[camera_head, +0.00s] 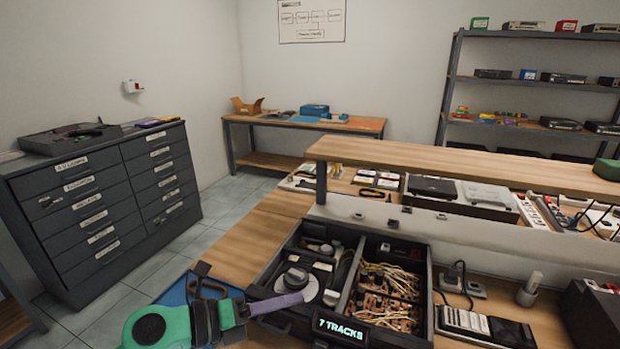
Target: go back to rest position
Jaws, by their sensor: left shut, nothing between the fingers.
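My left gripper (284,303) comes in from the lower left on a green and black arm. Its narrow purple fingers look closed and empty. They lie in front of the left part of an open hifi unit (432,300), and I cannot tell whether they touch it. The hifi unit has a lit "7 TRACKS" display on its front. Its left half shows a round disc mechanism and its right half shows boards with wires. My right gripper is not in view.
The hifi stands on a wooden bench (245,238) with a raised shelf (450,168) behind it. A blue mat (175,292) lies under my left arm. A black keypad device (484,325) sits at the right. A dark drawer cabinet (100,210) stands left, with tiled floor between.

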